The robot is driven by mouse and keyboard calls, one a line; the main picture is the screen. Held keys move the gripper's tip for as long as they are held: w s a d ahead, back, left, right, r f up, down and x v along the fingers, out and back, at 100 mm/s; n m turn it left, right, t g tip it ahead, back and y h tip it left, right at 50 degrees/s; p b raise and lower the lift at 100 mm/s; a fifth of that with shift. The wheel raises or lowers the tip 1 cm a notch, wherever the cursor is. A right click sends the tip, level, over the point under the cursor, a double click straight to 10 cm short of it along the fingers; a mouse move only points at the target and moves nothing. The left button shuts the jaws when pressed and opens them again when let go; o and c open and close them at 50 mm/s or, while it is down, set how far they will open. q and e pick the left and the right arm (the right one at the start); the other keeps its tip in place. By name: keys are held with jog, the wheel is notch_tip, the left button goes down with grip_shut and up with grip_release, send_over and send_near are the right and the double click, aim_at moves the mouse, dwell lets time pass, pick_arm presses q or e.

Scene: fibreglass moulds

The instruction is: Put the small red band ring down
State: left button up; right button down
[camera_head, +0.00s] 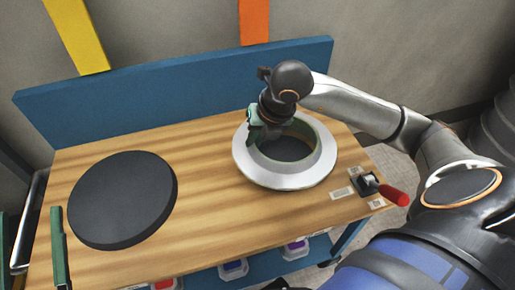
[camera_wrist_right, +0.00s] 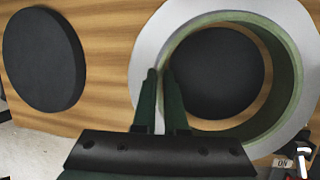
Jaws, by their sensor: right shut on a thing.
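A pale grey ring (camera_head: 290,179) with a broad flange and a green inner wall is at the right half of the wooden bench; the right wrist view shows it large (camera_wrist_right: 286,72). I see no red band on it. My right gripper (camera_head: 258,137) comes down at its left rear side. In the right wrist view the fingers (camera_wrist_right: 159,74) are shut on the ring's wall, one on either side. A dark disc (camera_wrist_right: 215,72) shows through the ring's opening. I cannot tell whether the ring touches the bench.
A large dark round plate (camera_head: 123,200) lies on the left of the bench (camera_head: 210,215). A clamp with a red handle (camera_head: 393,195) and small labels are at the right edge. A blue back panel (camera_head: 190,92) bounds the rear. Bare wood lies between plate and ring.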

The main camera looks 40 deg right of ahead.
pick_arm(q)
jog(key=s+r+m+h, duration=0.2)
jog(key=r, duration=0.1)
jog(key=s+r+m+h+b, duration=0.1)
jog(key=r, duration=0.1)
jog(key=shift+s+d+t+h, duration=0.15)
jog(key=shift+d+t+h, duration=0.15)
jog(key=shift+t+h, duration=0.1)
pick_arm(e)
jog(key=f, duration=0.3)
jog(key=shift+d+f, duration=0.35)
jog(key=shift+f, duration=0.15)
jog(key=c, duration=1)
grip_release()
pick_arm(q)
jog(key=shift+s, duration=0.1)
pick_arm(e)
jog(key=shift+o, duration=0.2)
